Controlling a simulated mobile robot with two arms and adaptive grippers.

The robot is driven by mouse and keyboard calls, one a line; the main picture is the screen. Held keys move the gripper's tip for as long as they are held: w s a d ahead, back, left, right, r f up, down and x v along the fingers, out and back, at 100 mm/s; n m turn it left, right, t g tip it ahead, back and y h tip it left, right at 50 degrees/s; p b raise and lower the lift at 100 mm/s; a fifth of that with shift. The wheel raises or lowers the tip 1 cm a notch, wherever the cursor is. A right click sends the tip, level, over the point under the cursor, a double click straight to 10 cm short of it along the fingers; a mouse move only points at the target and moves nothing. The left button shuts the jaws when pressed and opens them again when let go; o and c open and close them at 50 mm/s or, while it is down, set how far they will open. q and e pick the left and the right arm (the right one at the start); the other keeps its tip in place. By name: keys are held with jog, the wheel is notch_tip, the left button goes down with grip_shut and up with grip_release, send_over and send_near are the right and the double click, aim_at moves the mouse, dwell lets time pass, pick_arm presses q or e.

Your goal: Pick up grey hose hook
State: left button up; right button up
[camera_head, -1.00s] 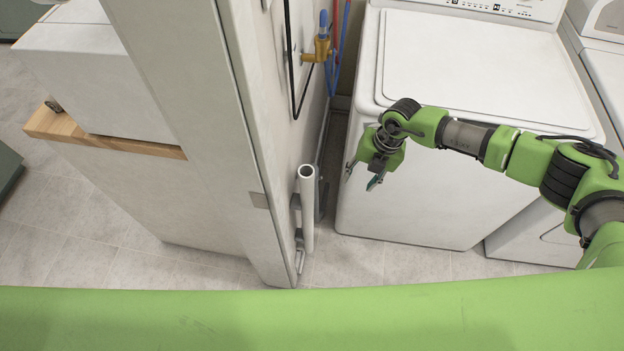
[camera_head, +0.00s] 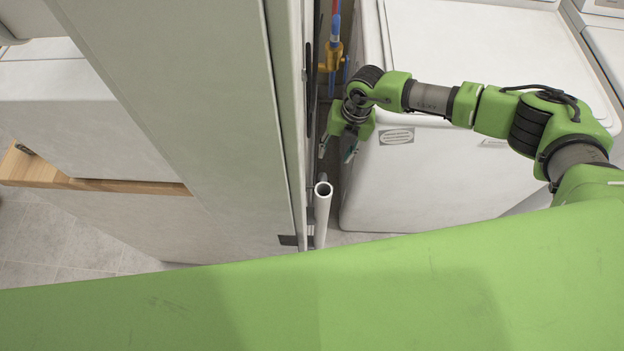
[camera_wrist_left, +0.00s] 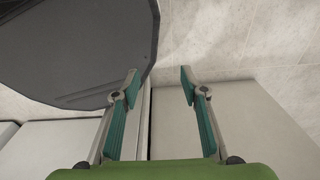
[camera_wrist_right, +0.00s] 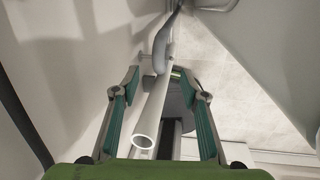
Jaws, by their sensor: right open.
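A grey curved piece that looks like the hose hook (camera_wrist_right: 161,48) shows in the right wrist view. It hangs near the wall, beyond and roughly between my right fingertips, apart from them. Its upper end runs toward the top edge. My right gripper (camera_head: 337,152) is open and empty in the gap between the wall and the washer, above a white standpipe (camera_head: 322,212). The standpipe's open mouth (camera_wrist_right: 143,142) shows between the right fingers. I cannot make out the hook in the head view. My left gripper (camera_wrist_left: 160,78) is open and empty, seen only in the left wrist view.
A white washer (camera_head: 440,170) stands close to the right of my right gripper. A wall end (camera_head: 180,90) is close on its left. A brass valve (camera_head: 332,58) with blue and red lines is behind. A dark grey panel (camera_wrist_left: 85,50) is near my left gripper.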

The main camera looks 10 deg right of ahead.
jog(key=b, duration=0.8)
send_over(324, 177)
jog(key=d, duration=0.1)
jog(key=f, duration=0.8)
jog(key=shift+d+f, duration=0.2)
jog(key=shift+f, duration=0.15)
jog(key=f+b, duration=0.2)
jog(key=a+f+b, duration=0.1)
jog(key=f+b, duration=0.1)
jog(key=shift+a+f, duration=0.15)
jog(key=shift+f, duration=0.2)
pick_arm(q)
notch_tip(324, 177, down, 12)
jog(key=shift+s+d, duration=0.25)
jog(key=shift+s, duration=0.15)
jog(key=shift+f, duration=0.1)
pick_arm(e)
jog(key=shift+r, duration=0.1)
jog(key=shift+c, duration=0.3)
pick_arm(q)
jog(key=shift+s, duration=0.15)
pick_arm(e)
grip_shut()
